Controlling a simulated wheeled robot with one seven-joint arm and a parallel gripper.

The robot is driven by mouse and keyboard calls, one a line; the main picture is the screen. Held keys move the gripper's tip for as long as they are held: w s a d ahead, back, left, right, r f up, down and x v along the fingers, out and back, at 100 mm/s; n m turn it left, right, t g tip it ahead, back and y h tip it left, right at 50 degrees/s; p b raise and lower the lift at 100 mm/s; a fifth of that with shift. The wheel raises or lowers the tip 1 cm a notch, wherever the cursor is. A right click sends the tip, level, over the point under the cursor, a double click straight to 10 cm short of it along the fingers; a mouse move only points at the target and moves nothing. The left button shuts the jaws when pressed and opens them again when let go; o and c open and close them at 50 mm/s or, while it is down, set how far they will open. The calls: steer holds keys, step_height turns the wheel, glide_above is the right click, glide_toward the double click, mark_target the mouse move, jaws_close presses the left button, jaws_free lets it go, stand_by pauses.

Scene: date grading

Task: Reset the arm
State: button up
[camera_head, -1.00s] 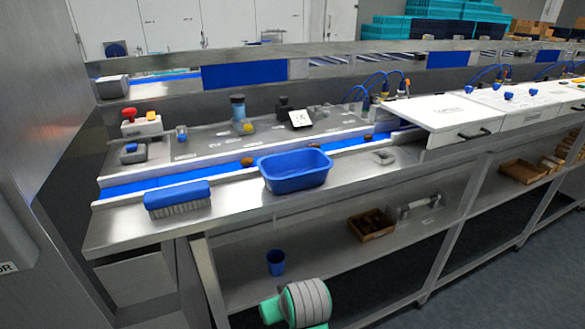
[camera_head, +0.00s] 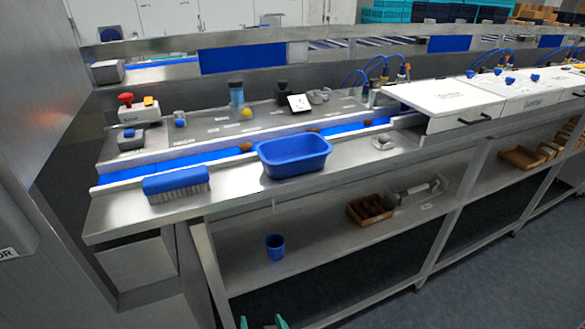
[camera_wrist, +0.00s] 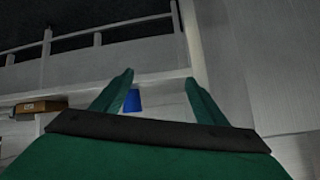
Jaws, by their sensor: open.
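My gripper (camera_wrist: 158,95) is open in the wrist view, its two green fingers apart with nothing held between them. In the head view only the green tips of my gripper (camera_head: 262,322) show at the bottom edge, in front of the bench and below its lower shelf. The rest of my arm is out of that view. A blue cup (camera_head: 275,247) stands on the lower shelf. The cup (camera_wrist: 132,100) also shows in the wrist view, beyond the fingers and apart from them.
The steel bench (camera_head: 110,222) carries a blue tub (camera_head: 295,157), a blue brush (camera_head: 176,184) and a blue conveyor belt (camera_head: 215,158) with several dates. A brown box (camera_head: 369,210) sits on the lower shelf. A tall grey panel (camera_head: 40,110) stands at left. The floor (camera_head: 500,270) at right is clear.

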steer(key=s+d+f+m+t+h, duration=0.15)
steer(key=s+f, duration=0.25)
steer(key=s, duration=0.4)
steer(key=s+d+r+t+h, duration=0.1)
steer(key=s+d+r+t, duration=0.1)
steer(key=s, duration=0.9)
steer(key=s+d+r+t+h, duration=0.1)
steer(key=s+d+r, duration=0.3)
steer(key=s, duration=0.6)
steer(key=shift+s+d+r+t, duration=0.35)
steer(key=shift+d+r+t, duration=0.1)
steer(key=shift+r, duration=0.5)
